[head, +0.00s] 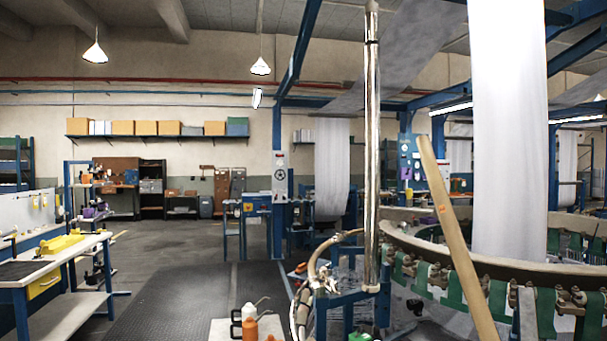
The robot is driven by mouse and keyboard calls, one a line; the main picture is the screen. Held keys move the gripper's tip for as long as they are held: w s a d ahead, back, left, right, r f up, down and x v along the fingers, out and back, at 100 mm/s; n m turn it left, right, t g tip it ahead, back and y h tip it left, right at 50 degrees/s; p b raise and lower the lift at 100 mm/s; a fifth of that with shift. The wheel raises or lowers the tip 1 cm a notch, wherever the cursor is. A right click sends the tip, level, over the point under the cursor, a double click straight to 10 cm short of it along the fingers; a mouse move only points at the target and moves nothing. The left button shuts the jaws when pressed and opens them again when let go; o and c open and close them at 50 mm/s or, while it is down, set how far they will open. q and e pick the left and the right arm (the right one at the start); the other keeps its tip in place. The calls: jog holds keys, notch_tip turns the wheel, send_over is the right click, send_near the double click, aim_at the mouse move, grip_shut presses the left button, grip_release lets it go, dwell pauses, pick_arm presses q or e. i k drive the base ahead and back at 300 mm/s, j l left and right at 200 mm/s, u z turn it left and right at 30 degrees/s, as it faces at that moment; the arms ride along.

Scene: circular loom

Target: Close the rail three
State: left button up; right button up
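The circular loom stands at the right, with a large curved ring (440,252) carrying green straps (497,299) and small metal fittings. I cannot tell which part is rail three, or whether any rail is open or closed. A slanted tan bar (455,235) crosses in front of the ring, its top end near the blue frame and its lower end out of the picture. A white fabric tube (508,130) rises from the middle of the loom. Neither of my grippers shows in the head view.
A shiny upright pole (371,150) stands in front, with a curved hose (318,262) beside its base. Orange and white bottles (250,322) stand on a low surface at the bottom. A workbench (62,262) is at the left. The dark floor mat (195,300) between is clear.

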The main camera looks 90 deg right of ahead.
aim_at(480, 312)
jog(key=l+z, duration=0.3)
jog(key=z, duration=0.15)
jog(key=i+l+z, duration=0.1)
jog(key=l+z, duration=0.15)
jog(key=z, duration=0.2)
jog(key=i+l+z, duration=0.15)
jog(key=z, duration=0.25)
jog(key=i+l+z, duration=0.15)
jog(key=l+z, duration=0.15)
jog(key=z, duration=0.15)
jog(key=i+l+z, duration=0.15)
jog(key=z, duration=0.3)
jog(key=i+z, duration=0.2)
jog(key=z, duration=0.25)
